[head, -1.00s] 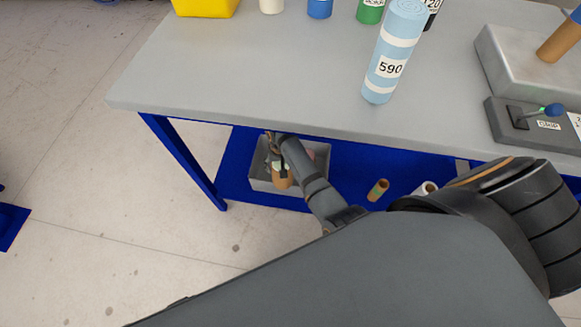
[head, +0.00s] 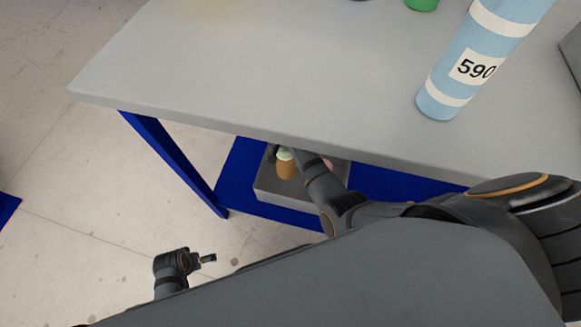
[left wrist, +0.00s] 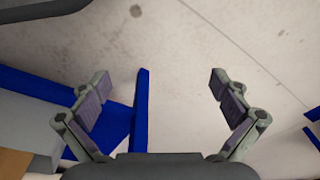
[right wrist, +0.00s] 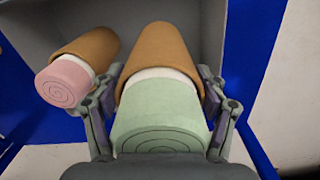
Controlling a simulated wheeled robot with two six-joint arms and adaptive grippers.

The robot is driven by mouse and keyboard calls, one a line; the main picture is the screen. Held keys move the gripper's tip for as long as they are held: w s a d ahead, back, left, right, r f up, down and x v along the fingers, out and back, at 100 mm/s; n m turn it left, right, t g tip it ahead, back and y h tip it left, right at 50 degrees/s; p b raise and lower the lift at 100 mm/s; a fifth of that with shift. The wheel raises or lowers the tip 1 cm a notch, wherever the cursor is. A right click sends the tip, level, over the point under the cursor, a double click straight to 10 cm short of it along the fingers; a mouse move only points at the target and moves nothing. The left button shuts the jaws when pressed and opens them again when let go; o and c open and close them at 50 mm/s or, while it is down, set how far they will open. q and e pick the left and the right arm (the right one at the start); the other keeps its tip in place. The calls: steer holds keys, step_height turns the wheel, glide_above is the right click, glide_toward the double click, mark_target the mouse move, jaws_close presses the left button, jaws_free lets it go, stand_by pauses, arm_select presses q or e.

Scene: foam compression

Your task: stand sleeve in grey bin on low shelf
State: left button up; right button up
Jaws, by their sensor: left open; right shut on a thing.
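The held sleeve (right wrist: 155,45) is orange-brown, with a white band and a pale green foam roll (right wrist: 162,118) showing at the near end. My right gripper (right wrist: 160,88) is shut on it, one finger on each side. In the head view the sleeve (head: 286,170) looks roughly upright inside the grey bin (head: 290,205) on the low blue shelf. I cannot tell whether it touches the bin floor. A second sleeve (right wrist: 95,50) with a pink foam roll (right wrist: 65,82) leans at the left in the right wrist view. My left gripper (left wrist: 160,82) is open and empty, over the floor.
The grey tabletop (head: 230,70) overhangs the low shelf (head: 238,180) and the back of the bin. A blue table leg (head: 172,160) stands left of the bin. Floor at the left is open.

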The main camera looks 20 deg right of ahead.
arm_select(q)
step_height(320, 180, up, 9)
steer(key=d+b, duration=0.3)
steer(key=b, duration=0.1)
arm_select(e)
step_height(320, 180, down, 4)
steer(key=shift+r, duration=0.1)
steer(key=shift+f+b, duration=0.55)
steer(key=shift+b, duration=0.1)
step_height(320, 180, down, 3)
steer(key=b, duration=0.4)
steer(key=shift+f, duration=0.15)
steer(key=shift+f+b, duration=0.25)
steer(key=shift+b, duration=0.1)
arm_select(q)
steer(key=f+t, duration=0.1)
steer(key=w+d+f+t+h, duration=0.1)
steer(key=f, duration=0.1)
steer(key=w+d+f+t+h, duration=0.1)
steer(key=f, duration=0.1)
steer(key=shift+d+t, duration=0.15)
steer(key=shift+t, duration=0.25)
arm_select(e)
steer(key=shift+r, duration=0.1)
